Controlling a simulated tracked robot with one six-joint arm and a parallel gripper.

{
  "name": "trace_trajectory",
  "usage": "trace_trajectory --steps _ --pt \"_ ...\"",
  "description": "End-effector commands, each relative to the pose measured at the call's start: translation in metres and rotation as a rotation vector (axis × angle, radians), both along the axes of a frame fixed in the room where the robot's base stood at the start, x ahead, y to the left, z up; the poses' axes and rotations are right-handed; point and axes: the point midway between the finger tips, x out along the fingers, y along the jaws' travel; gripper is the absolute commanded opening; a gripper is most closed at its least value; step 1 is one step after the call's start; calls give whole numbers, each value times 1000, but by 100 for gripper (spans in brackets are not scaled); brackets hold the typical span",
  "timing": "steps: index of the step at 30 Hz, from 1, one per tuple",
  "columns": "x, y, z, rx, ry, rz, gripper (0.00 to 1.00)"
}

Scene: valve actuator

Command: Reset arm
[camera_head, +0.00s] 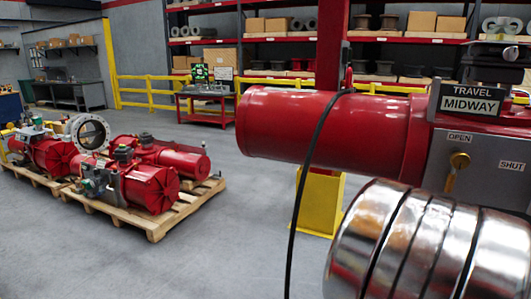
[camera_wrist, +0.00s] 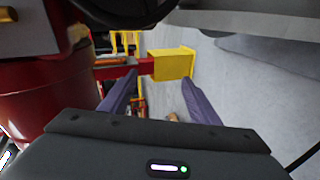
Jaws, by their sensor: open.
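The valve actuator (camera_head: 325,125) is a large red cylinder joined to a grey housing (camera_head: 485,165) at the right of the head view. A sign (camera_head: 470,105) on top reads TRAVEL MIDWAY. A small brass lever (camera_head: 458,165) on the housing face sits between the labels OPEN (camera_head: 459,137) and SHUT (camera_head: 510,166). My gripper (camera_wrist: 160,77) shows in the wrist view with its two purple-grey fingers apart and nothing between them. It points towards the floor and a yellow post base. A red rounded body (camera_wrist: 35,95) is to its left. The head view does not show my gripper.
A yellow post base (camera_head: 322,205) stands under the actuator; a yellow block also shows in the wrist view (camera_wrist: 172,65). A pallet (camera_head: 150,222) with red actuators is at left. A red bench (camera_head: 205,105), yellow rails and shelves stand behind. The middle floor is clear.

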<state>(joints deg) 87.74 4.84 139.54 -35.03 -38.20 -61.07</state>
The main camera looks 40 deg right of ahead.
Motion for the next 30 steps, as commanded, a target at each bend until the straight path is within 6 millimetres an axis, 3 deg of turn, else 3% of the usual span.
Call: trace_trajectory --steps 3,14,21,30 --pt "34 11 3 71 -44 -5 56" --pt "121 70 14 277 -147 -22 56" --pt "170 126 20 423 -206 -32 56" --pt "215 213 27 621 -255 -50 56"
